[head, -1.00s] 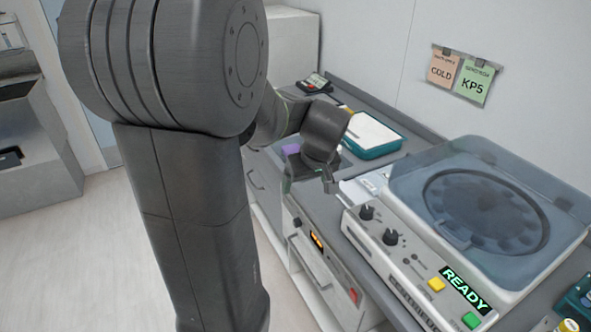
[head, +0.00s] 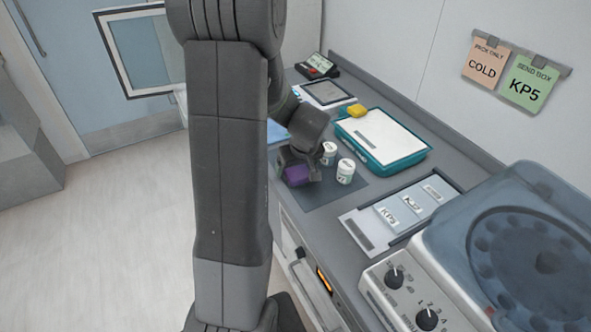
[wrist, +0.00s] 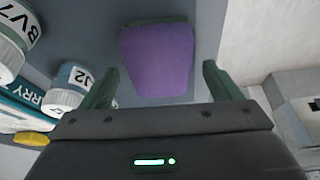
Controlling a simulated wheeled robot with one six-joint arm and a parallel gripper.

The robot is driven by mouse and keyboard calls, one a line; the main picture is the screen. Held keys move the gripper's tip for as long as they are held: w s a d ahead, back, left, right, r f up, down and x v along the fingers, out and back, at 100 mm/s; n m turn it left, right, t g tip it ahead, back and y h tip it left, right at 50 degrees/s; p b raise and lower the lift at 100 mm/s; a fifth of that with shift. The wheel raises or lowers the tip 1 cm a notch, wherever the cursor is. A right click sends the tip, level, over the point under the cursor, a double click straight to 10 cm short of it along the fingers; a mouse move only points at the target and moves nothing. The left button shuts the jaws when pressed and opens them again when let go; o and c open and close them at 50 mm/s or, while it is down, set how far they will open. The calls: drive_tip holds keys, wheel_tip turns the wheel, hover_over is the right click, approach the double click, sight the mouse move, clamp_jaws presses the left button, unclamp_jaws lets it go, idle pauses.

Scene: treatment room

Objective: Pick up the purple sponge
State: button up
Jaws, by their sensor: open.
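The purple sponge (head: 297,175) lies on the dark grey mat (head: 322,194) on the counter. In the wrist view the sponge (wrist: 158,60) is a purple block with a dark green far edge, straight ahead of my gripper (wrist: 160,82). The two dark green fingers are spread, one on each side of the sponge's near end, with a gap at each side. In the head view my gripper (head: 300,162) is right at the sponge and covers part of it. I cannot tell its exact height above the mat.
Two white jars (head: 345,171) (head: 329,153) stand right beside my gripper. Behind them is a teal case (head: 385,140) with a yellow block (head: 357,110) near its corner. A labelled tray (head: 400,213) and a centrifuge-like machine (head: 525,230) fill the right. The counter's front edge is close.

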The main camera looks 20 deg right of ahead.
sight(296, 168)
drive_tip(key=shift+w+f, duration=0.3)
drive_tip(key=shift+f, duration=0.3)
drive_tip(key=shift+f+b, duration=0.15)
drive_tip(key=shift+b, duration=0.15)
drive_tip(key=c, duration=1.1)
drive_tip(key=shift+o, duration=0.2)
drive_tip(key=shift+r+p, duration=0.25)
drive_tip(key=shift+p, duration=0.15)
wheel_tip(296, 168, up, 10)
drive_tip(key=shift+b, duration=0.45)
drive_tip(key=shift+f, duration=0.1)
